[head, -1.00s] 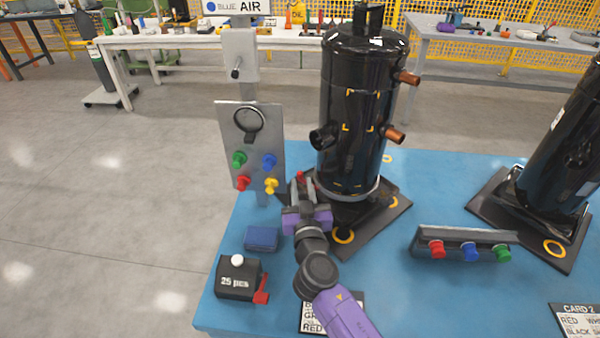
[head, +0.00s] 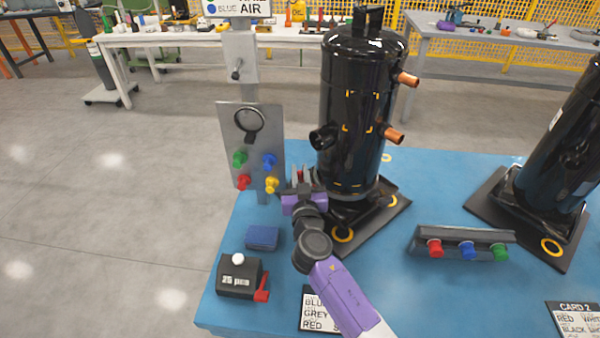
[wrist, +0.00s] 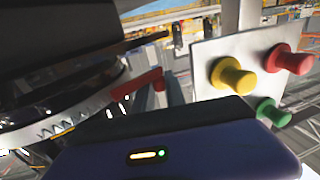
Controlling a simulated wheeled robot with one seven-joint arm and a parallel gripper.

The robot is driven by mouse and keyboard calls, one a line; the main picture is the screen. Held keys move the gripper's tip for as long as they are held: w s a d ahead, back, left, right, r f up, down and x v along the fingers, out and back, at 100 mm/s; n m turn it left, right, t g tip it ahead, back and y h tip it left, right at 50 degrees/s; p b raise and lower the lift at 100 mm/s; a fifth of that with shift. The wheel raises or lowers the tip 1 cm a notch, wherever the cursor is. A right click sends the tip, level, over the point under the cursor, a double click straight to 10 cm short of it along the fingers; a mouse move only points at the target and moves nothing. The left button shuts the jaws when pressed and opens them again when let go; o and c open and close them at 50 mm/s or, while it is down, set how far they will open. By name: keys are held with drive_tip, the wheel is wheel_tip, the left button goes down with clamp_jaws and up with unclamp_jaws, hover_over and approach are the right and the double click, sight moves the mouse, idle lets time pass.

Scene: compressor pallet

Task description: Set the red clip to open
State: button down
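The tall black compressor (head: 350,110) stands on a dark base plate, with a metal band around its lower part. In the wrist view the toothed band (wrist: 60,118) runs along the left, and the red clip (wrist: 138,85) sticks out near its right end. A small bit of red also shows by my gripper in the head view. My gripper (head: 303,176) is at the compressor's lower left side. Its fingers (wrist: 160,94) look parted, with the clip close to them. I cannot tell whether they touch it, and the purple gripper body hides part of the view.
A grey panel (head: 235,140) with green, blue, red and yellow knobs stands just left of my gripper. A blue block (head: 262,237) and a black dispenser (head: 238,275) with a red lever lie nearer. A knob rail (head: 465,241) and another compressor (head: 560,150) are right.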

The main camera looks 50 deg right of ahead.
drive_tip(key=shift+a+n+t+y+p, duration=0.35)
drive_tip(key=shift+n+t+y+p, duration=0.3)
drive_tip(key=shift+y, duration=0.25)
drive_tip(key=n+y+p, duration=0.1)
drive_tip(key=p, duration=0.1)
drive_tip(key=a+n+t+y+p, duration=0.1)
drive_tip(key=p, duration=0.1)
drive_tip(key=n+t+y+p, duration=0.1)
drive_tip(key=y+p, duration=0.1)
drive_tip(key=shift+s+a+r, duration=0.2)
drive_tip(key=shift+s+a, duration=0.05)
drive_tip(key=shift+a, duration=0.05)
drive_tip(key=shift+f+y, duration=0.1)
drive_tip(key=shift+y, duration=0.2)
drive_tip(key=c, duration=1.7)
unclamp_jaws()
